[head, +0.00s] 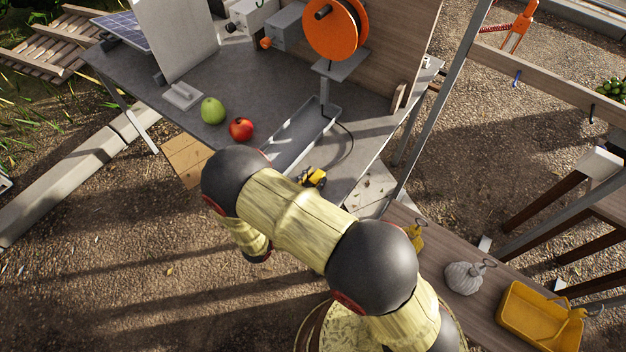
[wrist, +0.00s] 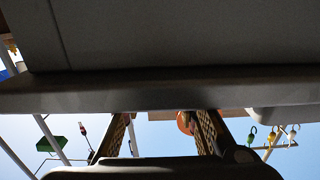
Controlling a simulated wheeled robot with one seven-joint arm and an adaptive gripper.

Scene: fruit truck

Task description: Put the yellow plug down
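The yellow plug (head: 316,178), with dark parts, is at the front of the grey table (head: 235,80) in the head view, just beyond my arm. A dark cable curves toward it from the orange reel (head: 336,28). My gripper is hidden in the head view. In the wrist view my gripper (wrist: 160,132) has its two fingers well apart, with no plug seen between them. A broad grey surface fills the top of that view, above the fingers. The plug does not show in the wrist view.
A grey tray (head: 318,122) lies beside the plug. A wooden bench at the lower right holds a grey sack-like weight (head: 463,278) and a yellow tray (head: 512,318).

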